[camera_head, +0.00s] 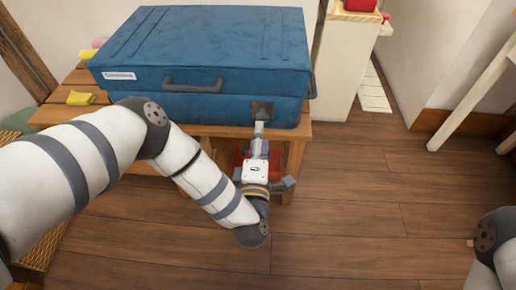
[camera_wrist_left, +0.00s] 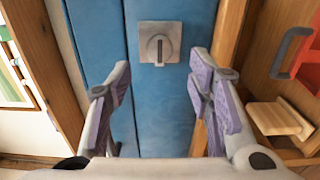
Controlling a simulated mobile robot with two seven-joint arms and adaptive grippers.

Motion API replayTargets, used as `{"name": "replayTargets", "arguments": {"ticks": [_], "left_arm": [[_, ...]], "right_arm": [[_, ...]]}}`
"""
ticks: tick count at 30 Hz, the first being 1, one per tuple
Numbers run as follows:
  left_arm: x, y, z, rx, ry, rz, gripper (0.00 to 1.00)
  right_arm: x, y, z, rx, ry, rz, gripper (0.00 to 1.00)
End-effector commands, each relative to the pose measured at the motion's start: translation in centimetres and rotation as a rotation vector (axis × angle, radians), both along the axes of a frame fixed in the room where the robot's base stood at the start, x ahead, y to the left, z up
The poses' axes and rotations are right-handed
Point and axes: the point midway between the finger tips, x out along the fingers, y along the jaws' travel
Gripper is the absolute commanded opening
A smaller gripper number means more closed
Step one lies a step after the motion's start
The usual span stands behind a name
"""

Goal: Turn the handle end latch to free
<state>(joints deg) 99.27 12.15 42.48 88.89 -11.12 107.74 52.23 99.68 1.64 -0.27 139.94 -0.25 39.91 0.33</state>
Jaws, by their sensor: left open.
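A large blue case (camera_head: 200,60) lies shut on a wooden bench, with a dark carrying handle (camera_head: 192,85) on its front. A square metal latch plate (camera_head: 262,110) is at the right of the case's front. In the left wrist view the latch (camera_wrist_left: 159,42) is a grey plate with a round knob and a slot that runs upright in the picture. My left gripper (camera_head: 260,132) is in front of it; in the left wrist view its open fingers (camera_wrist_left: 160,80) are spread, with the latch centred beyond the gap. Nothing is between them. My right gripper is out of view.
The wooden bench (camera_head: 215,130) carries the case. A yellow cloth (camera_head: 81,98) lies at its left. A red object (camera_head: 241,157) is partly hidden under the bench's right end. A white cabinet (camera_head: 340,70) stands behind right. Wooden floor (camera_head: 350,210) is clear at the right.

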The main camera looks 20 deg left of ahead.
Motion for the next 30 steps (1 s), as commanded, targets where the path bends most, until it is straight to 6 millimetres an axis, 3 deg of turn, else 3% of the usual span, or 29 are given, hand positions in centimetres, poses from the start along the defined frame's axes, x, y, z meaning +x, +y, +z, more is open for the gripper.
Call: {"name": "replayTargets", "arguments": {"ticks": [3,7,28,30], "left_arm": [[-3.8,-1.2,-0.2,-0.002,0.007,-0.004,0.47],[-5.4,-2.0,-0.9,-0.023,0.03,-0.009,0.47],[-6.0,-1.8,0.0,0.0,0.0,0.0,0.47],[-5.8,-1.8,1.3,0.0,-0.011,0.0,0.47]], "right_arm": [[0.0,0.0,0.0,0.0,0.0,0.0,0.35],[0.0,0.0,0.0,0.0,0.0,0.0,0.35],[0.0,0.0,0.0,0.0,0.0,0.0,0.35],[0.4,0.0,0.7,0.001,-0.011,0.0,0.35]]}}
